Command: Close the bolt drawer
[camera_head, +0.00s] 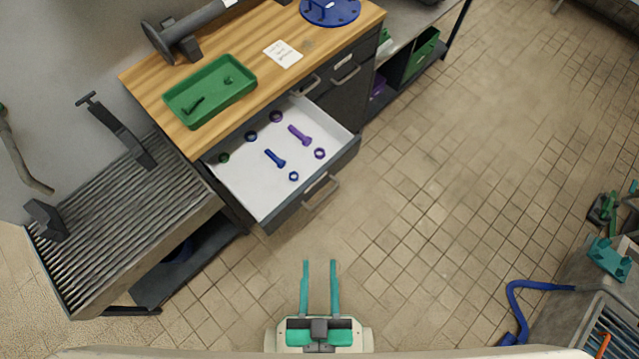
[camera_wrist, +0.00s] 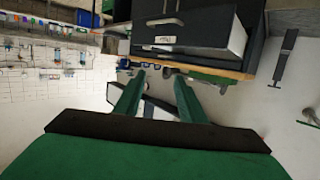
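The bolt drawer (camera_head: 252,187) is pulled out from under the wooden workbench top. Its white inside holds a purple bolt (camera_head: 299,135), a blue bolt (camera_head: 274,158) and several small rings or nuts in blue, purple and green. Its dark front carries a grey bar handle (camera_head: 322,191). My gripper (camera_head: 319,265) is open and empty, its two teal fingers apart and pointing toward the bench. In the head view it appears below the drawer front, apart from the handle. The wrist view looks upside down, with the dark drawer fronts above the fingers (camera_wrist: 158,92).
A green tray (camera_head: 210,90) and a white paper (camera_head: 283,54) lie on the wooden top (camera_head: 150,85). A ribbed metal table (camera_head: 125,225) stands left of the drawer. A blue hose (camera_head: 515,310) is at lower right. The tiled floor (camera_head: 430,170) right of the drawer is clear.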

